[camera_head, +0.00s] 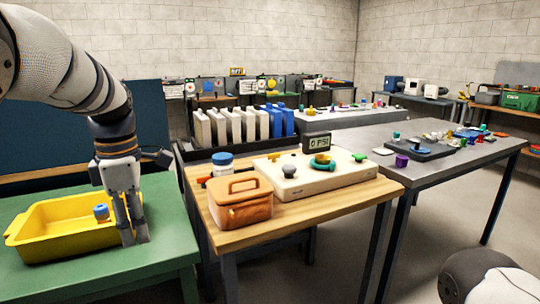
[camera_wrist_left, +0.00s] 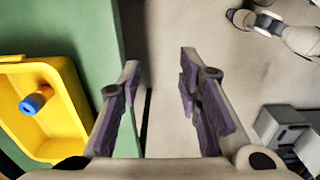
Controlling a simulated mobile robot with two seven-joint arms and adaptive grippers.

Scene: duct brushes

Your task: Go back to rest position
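My left gripper (camera_head: 136,240) hangs pointing down at the right edge of a green table (camera_head: 110,275), beside a yellow tray (camera_head: 30,247). In the left wrist view its two fingers (camera_wrist_left: 160,62) are apart with nothing between them, partly over bare floor. A small blue-ended cylinder (camera_head: 101,213) sits in the tray; it also shows in the left wrist view (camera_wrist_left: 35,101), left of the fingers. A rounded dark part of my own body shows at the bottom right of the head view. My right gripper is not in view.
A wooden-topped table (camera_head: 245,236) stands right of the green one. It carries a brown toolbox (camera_head: 240,203), a blue-lidded jar (camera_head: 222,164) and a pale panel with a gauge (camera_head: 317,180). A long grey table (camera_head: 430,172) with small parts stands further right.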

